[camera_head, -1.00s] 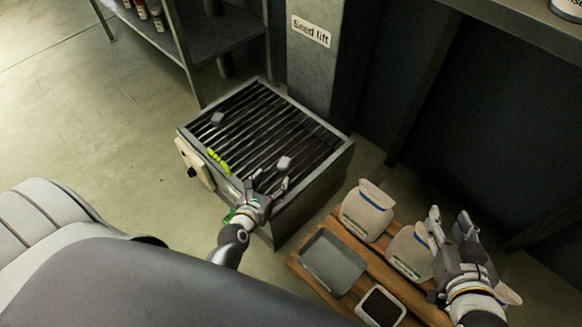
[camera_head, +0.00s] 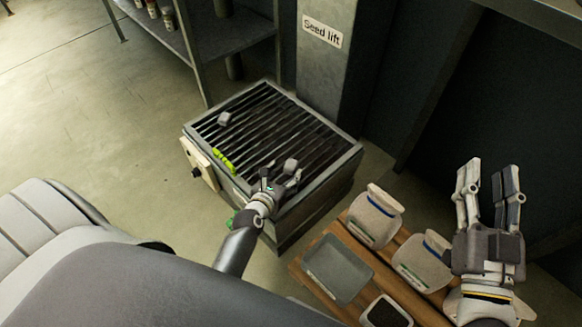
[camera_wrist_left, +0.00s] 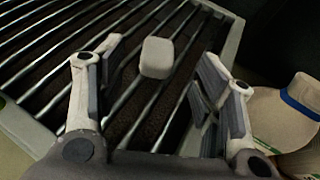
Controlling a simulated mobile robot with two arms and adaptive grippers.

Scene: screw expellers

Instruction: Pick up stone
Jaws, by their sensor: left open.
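A small grey stone (camera_head: 290,165) lies on the slatted metal grate (camera_head: 325,137) of the box under the "Seed lift" column. A second grey stone (camera_head: 223,119) lies on the grate further back left. My left gripper (camera_head: 282,178) is over the near edge of the grate, close to the nearer stone. In the left wrist view that stone (camera_wrist_left: 157,57) shows ahead, between the two open sets of fingers (camera_wrist_left: 155,85), with clear space on both sides. My right gripper (camera_head: 487,180) is open and empty, above the right end of the wooden pallet.
A bright green object (camera_head: 222,160) lies at the grate's left edge. A shelf (camera_head: 205,38) stands behind.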

